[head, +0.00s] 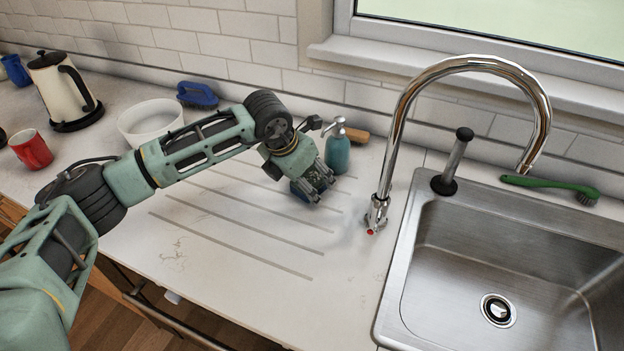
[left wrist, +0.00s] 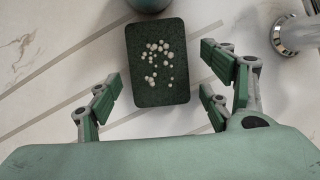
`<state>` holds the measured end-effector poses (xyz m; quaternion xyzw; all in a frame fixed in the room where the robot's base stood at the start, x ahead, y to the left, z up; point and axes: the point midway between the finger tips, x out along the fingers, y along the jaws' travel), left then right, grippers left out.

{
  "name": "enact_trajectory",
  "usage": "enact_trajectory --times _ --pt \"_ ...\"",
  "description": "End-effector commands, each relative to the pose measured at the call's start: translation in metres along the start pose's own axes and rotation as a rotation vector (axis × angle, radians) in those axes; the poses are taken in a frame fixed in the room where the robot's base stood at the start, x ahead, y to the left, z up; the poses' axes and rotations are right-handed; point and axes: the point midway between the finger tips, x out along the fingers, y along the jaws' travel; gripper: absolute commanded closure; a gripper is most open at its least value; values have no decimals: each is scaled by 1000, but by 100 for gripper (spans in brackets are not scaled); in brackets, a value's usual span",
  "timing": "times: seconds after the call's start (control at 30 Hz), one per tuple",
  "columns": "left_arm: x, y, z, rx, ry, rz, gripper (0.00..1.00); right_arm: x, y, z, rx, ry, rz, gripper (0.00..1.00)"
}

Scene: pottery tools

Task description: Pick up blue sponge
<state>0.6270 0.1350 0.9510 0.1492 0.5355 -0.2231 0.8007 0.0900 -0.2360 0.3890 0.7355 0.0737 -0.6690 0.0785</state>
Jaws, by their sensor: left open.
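In the left wrist view the sponge (left wrist: 157,85) is a rounded rectangle that looks dark green, with several white foam beads on top. My left gripper (left wrist: 160,100) is open and empty. Its fingers are spread to the left and right of the sponge's near end, with gaps on both sides. I cannot tell its exact height above the counter. My right gripper is not in view.
A teal soap dispenser (head: 338,153) stands just beyond the sponge. The chrome faucet (head: 377,207) and steel sink (head: 470,260) are to the right. The front drainboard is clear.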

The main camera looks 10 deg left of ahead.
Motion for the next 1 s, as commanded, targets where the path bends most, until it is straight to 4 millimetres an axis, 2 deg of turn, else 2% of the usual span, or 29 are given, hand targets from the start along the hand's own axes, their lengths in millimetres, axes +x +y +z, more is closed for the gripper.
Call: enact_trajectory --times 0.17,0.5,0.87,1.0 --pt "0 0 0 0 -1 0 27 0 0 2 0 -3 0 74" --pt "0 0 0 -1 -1 0 57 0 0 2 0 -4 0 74" --pt "-2 0 1 -1 -1 1 59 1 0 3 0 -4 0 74" --pt "-8 1 4 -1 -4 1 59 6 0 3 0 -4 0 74"
